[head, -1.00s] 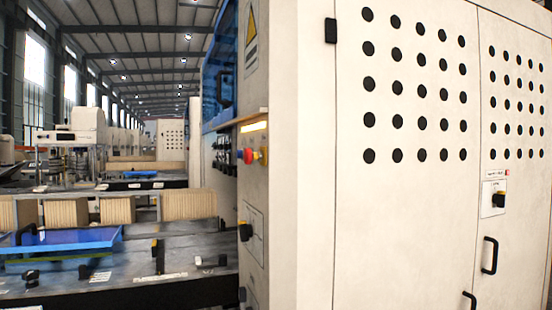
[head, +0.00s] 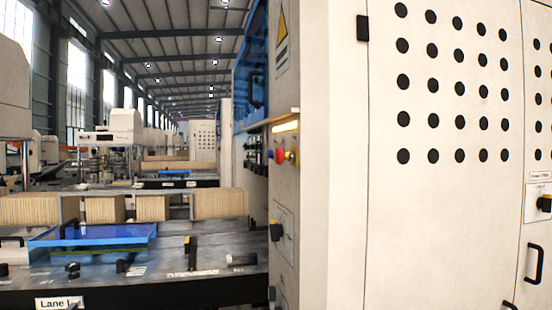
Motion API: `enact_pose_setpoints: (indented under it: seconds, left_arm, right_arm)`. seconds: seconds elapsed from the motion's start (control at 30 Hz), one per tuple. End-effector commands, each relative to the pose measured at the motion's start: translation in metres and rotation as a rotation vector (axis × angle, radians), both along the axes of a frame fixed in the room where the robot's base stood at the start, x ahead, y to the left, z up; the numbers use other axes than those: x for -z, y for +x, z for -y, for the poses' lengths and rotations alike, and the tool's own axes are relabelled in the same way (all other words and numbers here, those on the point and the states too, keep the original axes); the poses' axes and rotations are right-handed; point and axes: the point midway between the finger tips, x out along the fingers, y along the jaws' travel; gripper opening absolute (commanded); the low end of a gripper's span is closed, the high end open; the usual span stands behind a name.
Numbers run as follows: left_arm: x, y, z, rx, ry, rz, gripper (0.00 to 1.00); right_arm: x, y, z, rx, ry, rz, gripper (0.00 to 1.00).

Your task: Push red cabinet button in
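The red button (head: 281,155) is a round knob on the narrow side face of the beige cabinet (head: 345,200), seen at an angle. I cannot tell how far the button stands out. Neither of my grippers shows in the head view, and nothing touches the button.
Below the button is a black rotary switch (head: 277,231). The cabinet's perforated doors (head: 440,220) fill the right side. At left, a machine bed (head: 200,292) bears a blue tray (head: 95,237) and stacked tan blocks (head: 218,204).

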Motion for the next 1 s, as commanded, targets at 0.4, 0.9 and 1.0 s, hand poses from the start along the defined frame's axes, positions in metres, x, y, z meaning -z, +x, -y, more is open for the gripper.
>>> enact_pose_setpoints:
  seconds: [0.4, 0.9, 1.0]
  left_arm:
    - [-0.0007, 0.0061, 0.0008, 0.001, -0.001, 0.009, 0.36]
    - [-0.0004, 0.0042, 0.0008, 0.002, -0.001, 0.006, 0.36]
    - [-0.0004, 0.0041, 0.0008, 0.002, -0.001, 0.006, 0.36]
  right_arm:
    - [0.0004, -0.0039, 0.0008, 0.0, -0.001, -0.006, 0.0]
    - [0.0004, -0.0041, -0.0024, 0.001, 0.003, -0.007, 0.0]
    - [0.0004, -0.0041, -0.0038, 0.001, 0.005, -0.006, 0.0]
